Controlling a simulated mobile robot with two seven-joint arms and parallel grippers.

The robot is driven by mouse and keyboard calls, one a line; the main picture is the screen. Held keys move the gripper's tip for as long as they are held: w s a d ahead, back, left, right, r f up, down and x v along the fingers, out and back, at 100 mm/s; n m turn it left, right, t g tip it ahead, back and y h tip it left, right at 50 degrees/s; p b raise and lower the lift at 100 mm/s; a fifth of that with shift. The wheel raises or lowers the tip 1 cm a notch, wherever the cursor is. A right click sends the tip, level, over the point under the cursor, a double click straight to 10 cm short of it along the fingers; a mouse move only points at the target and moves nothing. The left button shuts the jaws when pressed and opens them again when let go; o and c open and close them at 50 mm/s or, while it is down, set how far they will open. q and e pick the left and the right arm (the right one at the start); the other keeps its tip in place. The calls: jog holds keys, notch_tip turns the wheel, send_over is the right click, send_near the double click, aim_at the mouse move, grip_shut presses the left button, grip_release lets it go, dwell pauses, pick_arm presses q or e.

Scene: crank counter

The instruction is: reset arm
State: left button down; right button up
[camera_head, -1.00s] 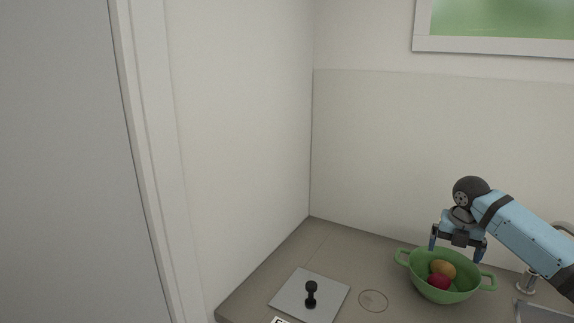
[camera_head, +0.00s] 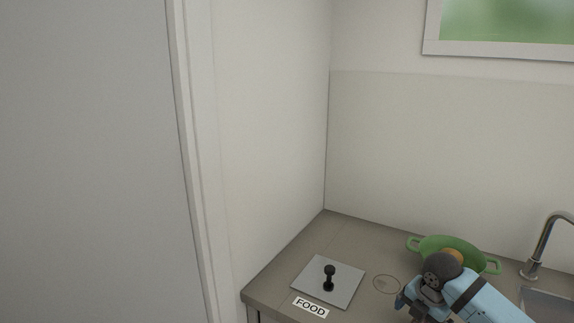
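My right arm comes in from the lower right, and its gripper (camera_head: 412,307) is in front of the green bowl, low over the counter. The gripper points down and away, and its fingers are mostly hidden or cut off, so I cannot tell whether it is open or shut. The green two-handled bowl (camera_head: 431,244) stands on the counter, partly covered by my arm. An orange fruit (camera_head: 454,254) shows in it beside my wrist. My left gripper is not in view.
A grey plate with a black knob (camera_head: 329,277) lies on the counter (camera_head: 350,236) to the left. A FOOD label (camera_head: 311,307) is at the counter's front edge. A thin circle (camera_head: 386,284) marks the counter. A faucet (camera_head: 540,245) and sink (camera_head: 548,303) are at right.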

jog(key=s+a+f+m+t+y, duration=0.1)
jog(key=s+a+f+m, duration=0.35)
jog(key=s, duration=0.35)
jog(key=s+a+f+m+y, duration=0.1)
jog(key=s+a+f+m, duration=0.3)
jog(key=s, duration=0.4)
jog(key=s+d+r+m+h, duration=0.1)
jog(key=s+d+m, duration=0.1)
jog(key=s+m, duration=0.6)
jog(key=s+d+r+m+h, duration=0.1)
jog(key=s+d+r+m, duration=0.1)
jog(key=s+m, duration=0.65)
jog(key=w+a+f+n+t+y+p, duration=0.2)
jog(key=a+f+t+p, duration=0.3)
jog(key=t+p, duration=0.3)
jog(key=shift+w+a+n+y+p, duration=0.3)
jog(key=shift+w+a+y+p, duration=0.25)
jog(key=shift+w+a, duration=0.35)
